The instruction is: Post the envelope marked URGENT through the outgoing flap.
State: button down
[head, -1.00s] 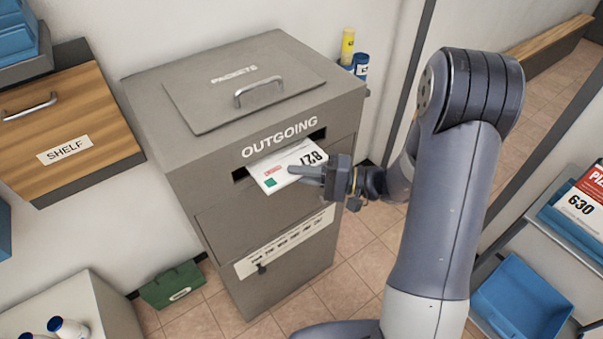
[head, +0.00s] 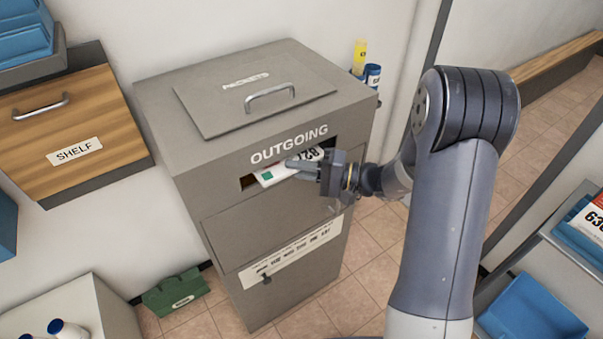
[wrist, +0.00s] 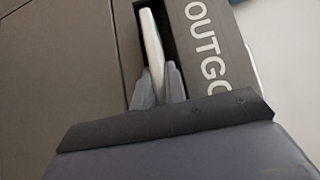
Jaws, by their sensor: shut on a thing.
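A white envelope (head: 270,177) with a green mark and dark digits is partly inside the slot (head: 248,182) of the grey OUTGOING box (head: 225,225). My gripper (head: 303,166) is shut on the envelope's outer edge, close in front of the slot. In the wrist view the two fingers (wrist: 157,88) pinch the envelope (wrist: 152,45) edge-on, and its far part enters the dark slot (wrist: 171,50). The inner part of the envelope is hidden in the box. I cannot read the word URGENT on it.
A lid with a handle (head: 269,98) tops the box. A wooden SHELF unit (head: 110,120) stands to the left. A green box (head: 175,292) lies on the floor. Yellow (head: 360,55) and blue (head: 372,76) containers stand behind the box. A blue tray (head: 532,308) is at the lower right.

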jog(key=shift+w+a, duration=0.35)
jog(key=shift+w, duration=0.2)
jog(key=c, duration=1.4)
grip_release()
jog(key=shift+o, duration=0.2)
jog(key=shift+f+b, duration=0.15)
jog(key=shift+b, duration=0.15)
jog(key=shift+s+d+f, duration=0.1)
jog(key=shift+s+f, duration=0.05)
jog(key=shift+s, duration=0.1)
jog(key=shift+s+d+b, duration=0.15)
jog(key=shift+s+b, duration=0.15)
jog(key=shift+b, duration=0.05)
jog(key=s+d+b, duration=0.2)
jog(key=s+d, duration=0.2)
jog(key=s, duration=0.2)
jog(key=shift+s+d+r, duration=0.15)
jog(key=shift+d+r, duration=0.1)
jog(key=shift+r, duration=0.05)
jog(key=shift+c, duration=0.4)
